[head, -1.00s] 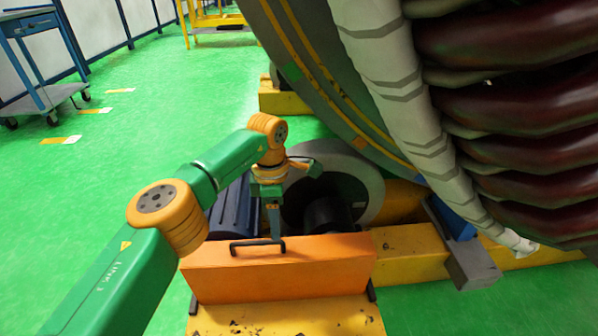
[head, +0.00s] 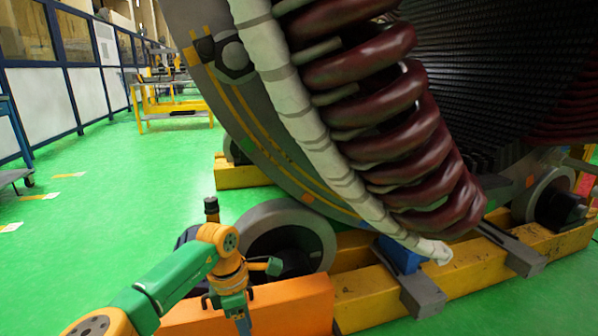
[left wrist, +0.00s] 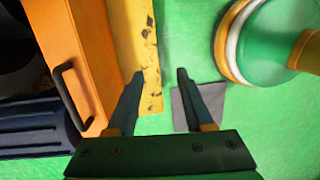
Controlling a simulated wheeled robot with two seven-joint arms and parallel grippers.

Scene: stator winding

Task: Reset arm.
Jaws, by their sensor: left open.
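My left arm (head: 186,272) comes in from the lower left in the head view. My left gripper (head: 243,322) points down beside the orange box (head: 300,309), partly cut off by the frame's bottom. In the left wrist view its two dark fingers (left wrist: 160,75) are apart with nothing between them. They show over the yellow beam's edge and the green floor, to the right of the orange box with its black handle (left wrist: 66,90). My right gripper is in neither view.
The big stator (head: 215,80) with dark red coils (head: 385,130) and a white wrapped band (head: 290,100) rises at centre and right. A grey roller (head: 285,232) and yellow base beams (head: 400,297) stand below it. Green floor (head: 100,190) is clear at left.

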